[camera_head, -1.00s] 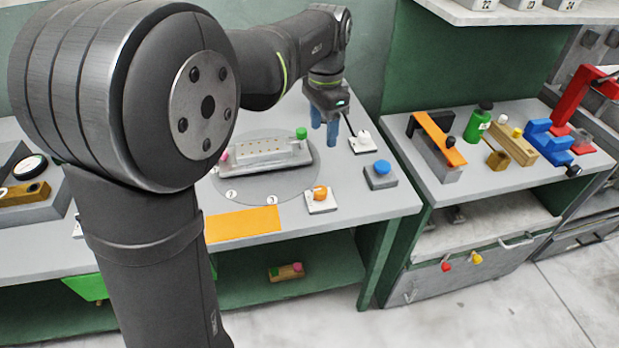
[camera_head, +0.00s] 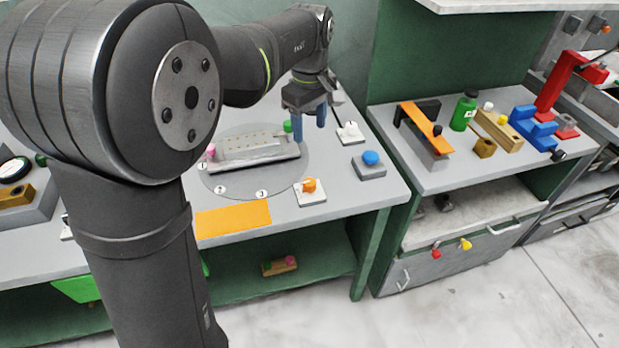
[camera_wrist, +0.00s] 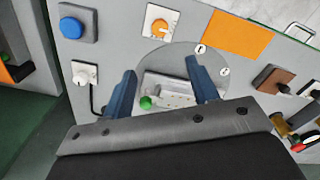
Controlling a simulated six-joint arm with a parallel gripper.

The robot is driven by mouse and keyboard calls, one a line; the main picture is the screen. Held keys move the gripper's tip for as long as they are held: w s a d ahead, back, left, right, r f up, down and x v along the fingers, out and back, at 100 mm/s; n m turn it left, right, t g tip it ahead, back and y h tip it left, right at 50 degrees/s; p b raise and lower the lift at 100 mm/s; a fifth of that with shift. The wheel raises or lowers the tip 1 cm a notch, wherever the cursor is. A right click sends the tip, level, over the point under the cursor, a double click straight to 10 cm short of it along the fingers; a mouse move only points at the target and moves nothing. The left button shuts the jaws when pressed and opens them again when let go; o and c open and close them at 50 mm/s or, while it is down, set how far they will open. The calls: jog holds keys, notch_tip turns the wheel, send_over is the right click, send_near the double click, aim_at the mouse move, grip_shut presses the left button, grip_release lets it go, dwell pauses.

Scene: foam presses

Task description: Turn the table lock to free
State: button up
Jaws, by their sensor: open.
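The grey round table (camera_head: 235,190) carries a pale block fixture (camera_head: 255,150) with a pink knob and a green knob. An orange knob on a white plate (camera_head: 310,186) sits beside the table's front right edge; it also shows in the wrist view (camera_wrist: 159,22). A white switch on a white plate (camera_head: 350,132) with a cable stands further back; it is at left in the wrist view (camera_wrist: 84,73). I cannot tell from labels which is the lock. My gripper (camera_head: 309,133) is open and empty, above the bench between fixture and white switch. Its blue fingers (camera_wrist: 161,65) point down.
A blue button on a grey box (camera_head: 370,162) stands right of the orange knob. An orange mat (camera_head: 234,220) lies at the bench's front. The side bench at right holds a green bottle (camera_head: 464,111), an orange bar (camera_head: 420,120) and blue blocks (camera_head: 534,128).

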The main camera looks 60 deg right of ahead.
aim_at(310, 181)
jog(key=shift+n, duration=0.4)
notch_tip(310, 181, down, 18)
jog(key=shift+r, duration=0.25)
jog(key=shift+c, duration=0.2)
jog(key=c, duration=0.9)
